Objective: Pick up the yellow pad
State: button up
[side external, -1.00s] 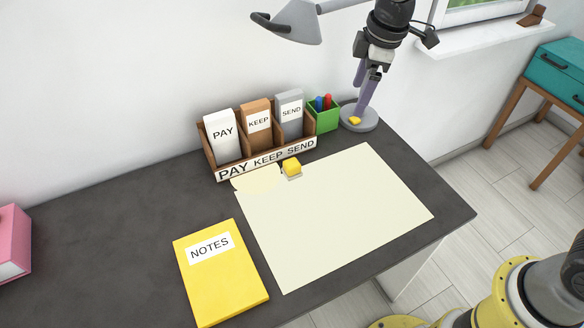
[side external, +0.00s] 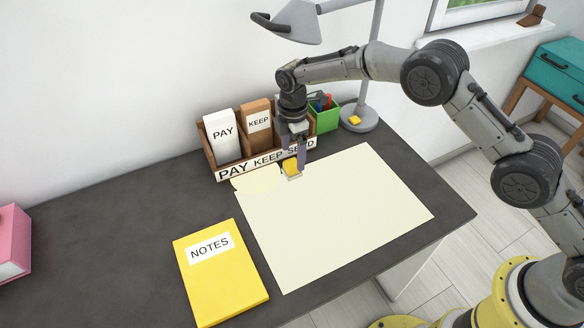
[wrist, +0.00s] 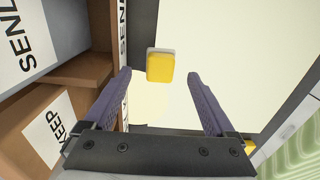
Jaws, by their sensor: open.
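A large yellow pad (side external: 221,270) with a white NOTES label lies flat on the dark desk, left of the cream sheet. A small yellow block (side external: 290,166) with a pale grey edge sits at the sheet's back edge, in front of the organiser; it also shows in the wrist view (wrist: 160,67). My gripper (side external: 294,167) is open at this small block, pointing down. In the wrist view the block appears between and just beyond the fingertips (wrist: 159,76); I cannot tell whether they touch it. The NOTES pad is out of the wrist view.
A wooden organiser (side external: 222,172) holding PAY, KEEP and SEND items stands close behind my gripper. A green pen cup (side external: 327,121) and a lamp base (side external: 365,124) with a yellow button are beside it. The cream sheet (side external: 345,215) is bare in front.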

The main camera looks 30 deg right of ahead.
aim_at(292, 163)
jog(key=shift+a+f, duration=0.15)
jog(key=shift+f, duration=2.5)
grip_shut()
jog(key=shift+r, duration=0.15)
jog(key=shift+r, duration=0.6)
jog(key=s+d+r, duration=0.5)
jog(key=s+r, duration=0.6)
jog(key=s, duration=0.2)
jog(key=shift+r, duration=0.25)
jog(key=shift+s+d, duration=0.1)
